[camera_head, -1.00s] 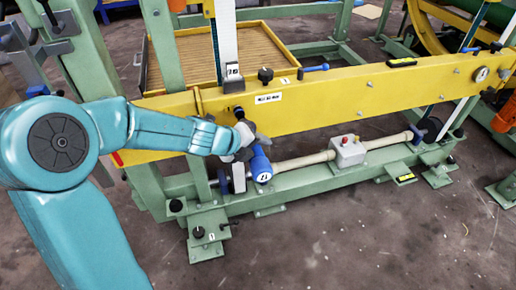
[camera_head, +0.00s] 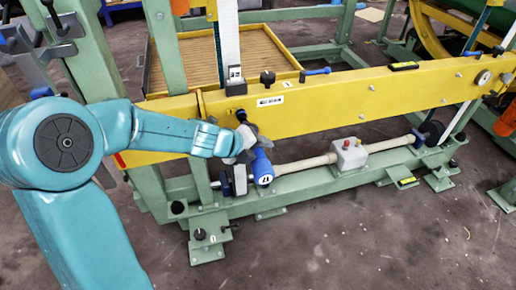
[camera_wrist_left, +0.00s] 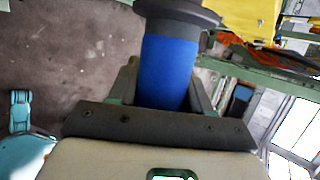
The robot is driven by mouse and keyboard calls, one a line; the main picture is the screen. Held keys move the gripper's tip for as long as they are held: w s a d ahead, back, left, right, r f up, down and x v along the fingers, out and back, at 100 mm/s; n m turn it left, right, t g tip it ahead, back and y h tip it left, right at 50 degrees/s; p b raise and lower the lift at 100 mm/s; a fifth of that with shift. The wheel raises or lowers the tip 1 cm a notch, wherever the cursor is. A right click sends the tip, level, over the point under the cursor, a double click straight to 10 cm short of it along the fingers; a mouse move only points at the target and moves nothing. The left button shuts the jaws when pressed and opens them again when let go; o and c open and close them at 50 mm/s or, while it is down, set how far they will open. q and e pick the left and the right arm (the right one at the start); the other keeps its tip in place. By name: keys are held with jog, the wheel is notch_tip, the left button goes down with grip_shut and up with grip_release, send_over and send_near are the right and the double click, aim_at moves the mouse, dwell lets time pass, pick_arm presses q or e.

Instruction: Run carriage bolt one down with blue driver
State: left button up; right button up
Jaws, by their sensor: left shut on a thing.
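The blue driver (camera_head: 262,170) is in my left gripper (camera_head: 250,150), in front of the yellow beam (camera_head: 330,101) near its left part. In the left wrist view the driver's blue body (camera_wrist_left: 168,72) sits between the two fingers of the left gripper (camera_wrist_left: 166,95), with a dark collar at its far end. A dark round part (camera_head: 240,115) on the beam face lies just above the gripper. It may be the carriage bolt, but I cannot tell. Whether the driver's tip touches anything is hidden. My right gripper is not in view.
A green frame (camera_head: 320,183) carries a pale shaft and a grey box (camera_head: 348,154) with a red button below the beam. A slatted wooden tray (camera_head: 240,58) stands behind. A small blue-handled part (camera_head: 316,72) sits on the beam top. The floor at front right is clear.

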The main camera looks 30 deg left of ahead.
pick_arm(q)
jog(key=shift+w+a+r+p, duration=0.2)
jog(key=shift+w+a+p, duration=0.5)
jog(key=shift+w+a, duration=0.2)
dwell(2.4)
jog(key=shift+s, duration=0.1)
jog(key=shift+s+d+f+b, duration=0.1)
jog(key=shift+s+d+b, duration=0.25)
jog(key=shift+d, duration=0.1)
jog(key=shift+s+d+b, duration=0.7)
jog(key=shift+s+d, duration=0.6)
jog(key=shift+d, duration=0.2)
